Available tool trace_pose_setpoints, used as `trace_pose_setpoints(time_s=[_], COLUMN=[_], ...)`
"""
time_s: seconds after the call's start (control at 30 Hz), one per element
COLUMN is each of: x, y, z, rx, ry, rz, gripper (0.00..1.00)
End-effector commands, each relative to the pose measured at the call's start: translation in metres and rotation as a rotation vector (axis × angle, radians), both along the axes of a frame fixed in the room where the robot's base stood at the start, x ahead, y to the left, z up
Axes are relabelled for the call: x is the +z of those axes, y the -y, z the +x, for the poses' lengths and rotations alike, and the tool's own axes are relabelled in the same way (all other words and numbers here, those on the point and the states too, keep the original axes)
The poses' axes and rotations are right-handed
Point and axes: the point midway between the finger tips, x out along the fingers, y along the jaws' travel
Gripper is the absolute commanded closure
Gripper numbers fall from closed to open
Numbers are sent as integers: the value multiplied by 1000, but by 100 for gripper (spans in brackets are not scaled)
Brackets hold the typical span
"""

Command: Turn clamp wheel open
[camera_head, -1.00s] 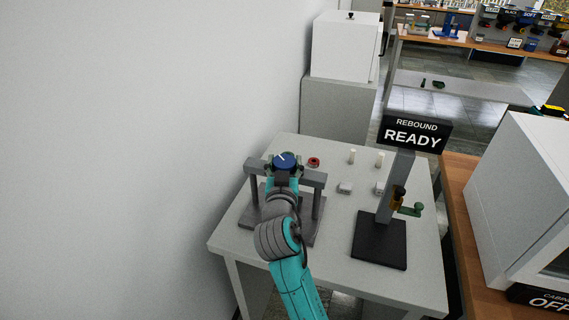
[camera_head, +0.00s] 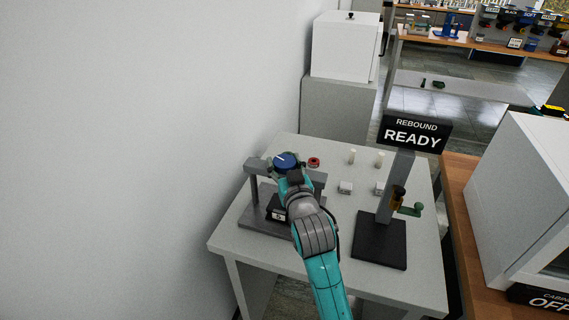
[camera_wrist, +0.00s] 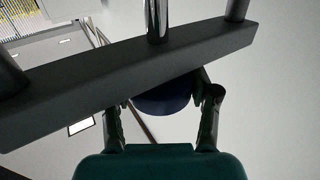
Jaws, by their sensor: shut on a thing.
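The blue clamp wheel (camera_head: 285,159) sits on top of the grey press frame (camera_head: 258,165), with a white mark on its face. My gripper (camera_head: 284,168) is shut on the wheel from the near side, its fingers at the wheel's left and right edges. In the wrist view the dark blue wheel (camera_wrist: 162,100) shows between the two fingers of my gripper (camera_wrist: 165,95), partly hidden behind the press crossbar (camera_wrist: 130,75). A shiny screw (camera_wrist: 156,20) meets the crossbar there. My arm hides part of the press's right side.
A rebound stand (camera_head: 380,240) with a READY sign (camera_head: 415,133) stands on the same grey table (camera_head: 340,270), to the right. A red ring-shaped part (camera_head: 314,162), white pegs and small blocks lie behind. A white wall (camera_head: 120,160) is close on the left.

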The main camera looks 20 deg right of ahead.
Motion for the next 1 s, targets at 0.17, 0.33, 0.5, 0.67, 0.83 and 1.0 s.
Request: trace_pose_setpoints(time_s=[0.17, 0.33, 0.5, 0.67, 0.83, 1.0], x=[-2, -2, -1, -1, -1, 0], y=[1, 0, 0, -1, 0, 0], z=[0, 0, 0, 0, -1, -1], rx=[64, 103, 113, 113, 112, 112], ry=[-5, -1, 1, 1, 1, 3], rz=[3, 1, 1, 1, 1, 1], gripper=[75, 74, 75, 75, 14, 14])
